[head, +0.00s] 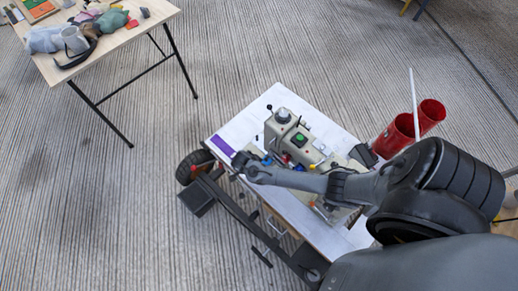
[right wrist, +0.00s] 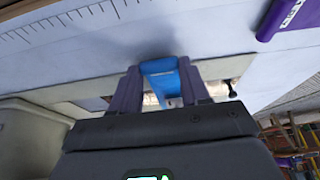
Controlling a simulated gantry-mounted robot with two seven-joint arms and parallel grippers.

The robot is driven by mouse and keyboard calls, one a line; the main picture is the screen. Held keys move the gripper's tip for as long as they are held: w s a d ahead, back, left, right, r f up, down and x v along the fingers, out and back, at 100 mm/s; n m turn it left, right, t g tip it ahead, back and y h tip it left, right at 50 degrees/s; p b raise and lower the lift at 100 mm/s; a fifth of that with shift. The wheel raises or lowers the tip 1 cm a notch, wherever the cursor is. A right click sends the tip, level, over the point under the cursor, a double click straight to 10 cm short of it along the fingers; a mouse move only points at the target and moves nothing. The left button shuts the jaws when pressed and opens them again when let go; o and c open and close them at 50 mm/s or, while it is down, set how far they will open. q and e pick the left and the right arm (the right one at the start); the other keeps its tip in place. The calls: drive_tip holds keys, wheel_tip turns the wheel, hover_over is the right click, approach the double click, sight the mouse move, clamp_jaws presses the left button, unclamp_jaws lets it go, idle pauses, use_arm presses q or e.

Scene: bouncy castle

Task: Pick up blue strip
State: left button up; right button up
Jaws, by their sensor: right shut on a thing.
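The blue strip (right wrist: 160,68) shows in the right wrist view between the two fingers of my right gripper (right wrist: 158,80). The fingers are shut on it, and its far end points toward the white table top. In the head view my right gripper (head: 241,163) is over the left edge of the white table, and a small bit of blue (head: 266,160) shows just beside it. My left gripper is not in view.
A purple strip (head: 222,145) lies on the white table (head: 232,131), also in the right wrist view (right wrist: 285,18). A grey-beige machine (head: 290,135) stands there. A wooden table (head: 130,25) with clutter is far left.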

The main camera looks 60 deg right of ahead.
drive_tip(key=shift+r, duration=0.5)
drive_tip(key=shift+a+r+p, duration=0.1)
drive_tip(key=shift+a+p, duration=0.15)
drive_tip(key=shift+p, duration=0.1)
drive_tip(key=shift+c, duration=0.4)
drive_tip(key=w+a, duration=0.1)
drive_tip(key=a, duration=0.4)
drive_tip(key=w+a, duration=0.1)
drive_tip(key=a, duration=0.5)
drive_tip(key=w+a+p, duration=0.1)
drive_tip(key=a, duration=0.4)
drive_tip(key=shift+w+a, duration=0.25)
drive_tip(key=a+b, duration=0.1)
drive_tip(key=a, duration=0.2)
drive_tip(key=w+a+b, duration=0.1)
drive_tip(key=a, duration=0.3)
drive_tip(key=w+a+b, duration=0.1)
drive_tip(key=a, duration=0.2)
drive_tip(key=shift+a+r, duration=0.1)
drive_tip(key=shift+a, duration=0.25)
